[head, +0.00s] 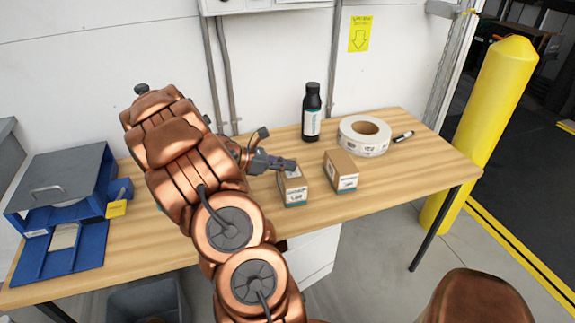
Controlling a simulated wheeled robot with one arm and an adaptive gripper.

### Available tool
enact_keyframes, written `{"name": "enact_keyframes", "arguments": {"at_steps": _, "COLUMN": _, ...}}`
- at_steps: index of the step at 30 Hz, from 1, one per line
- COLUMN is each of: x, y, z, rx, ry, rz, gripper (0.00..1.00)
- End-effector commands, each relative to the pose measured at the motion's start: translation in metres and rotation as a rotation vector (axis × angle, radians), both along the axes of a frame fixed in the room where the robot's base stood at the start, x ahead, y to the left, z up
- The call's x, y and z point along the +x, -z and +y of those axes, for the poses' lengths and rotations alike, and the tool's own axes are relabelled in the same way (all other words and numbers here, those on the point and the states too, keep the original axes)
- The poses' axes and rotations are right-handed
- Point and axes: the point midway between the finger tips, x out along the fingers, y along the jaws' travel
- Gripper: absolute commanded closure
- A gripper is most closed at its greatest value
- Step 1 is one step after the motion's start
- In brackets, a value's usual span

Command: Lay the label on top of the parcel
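Two small cardboard boxes stand upright on the wooden table, a left box (294,188) and a right box (341,172). Each has a white and teal printed face toward me. I cannot tell which one is the parcel. My gripper (287,164) is at the top of the left box, its dark fingers pointing right and covering part of that top. Whether it touches the box is unclear. The fingers are too small to show whether they are open or shut. I cannot make out a loose label; a roll of white labels (350,141) lies behind the right box.
A black bottle (311,118) stands near the wall, and a marker (403,137) lies right of the roll. A blue unit with a grey lid (66,180) stands at the left of the table (425,166). A yellow post (484,120) stands beyond the right end. The table's front right is clear.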

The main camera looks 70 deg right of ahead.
Motion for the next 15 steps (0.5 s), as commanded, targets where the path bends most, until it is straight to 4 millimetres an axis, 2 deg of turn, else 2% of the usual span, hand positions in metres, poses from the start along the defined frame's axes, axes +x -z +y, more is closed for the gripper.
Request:
{"name": "enact_keyframes", "arguments": {"at_steps": 2, "x": -0.0003, "y": 0.0025, "z": 0.0001, "rx": 0.001, "ry": 0.001, "rz": 0.001, "gripper": 1.0}}
{"name": "enact_keyframes", "arguments": {"at_steps": 3, "x": -0.0001, "y": 0.0021, "z": 0.0, "rx": 0.0, "ry": 0.0, "rz": 0.0, "gripper": 0.94}}
{"name": "enact_keyframes", "arguments": {"at_steps": 10, "x": -0.0002, "y": 0.002, "z": 0.0001, "rx": 0.0, "ry": 0.001, "rz": 0.0, "gripper": 0.7}}
{"name": "enact_keyframes", "arguments": {"at_steps": 15, "x": -0.0002, "y": 0.002, "z": 0.0001, "rx": 0.001, "ry": 0.001, "rz": 0.001, "gripper": 0.69}}
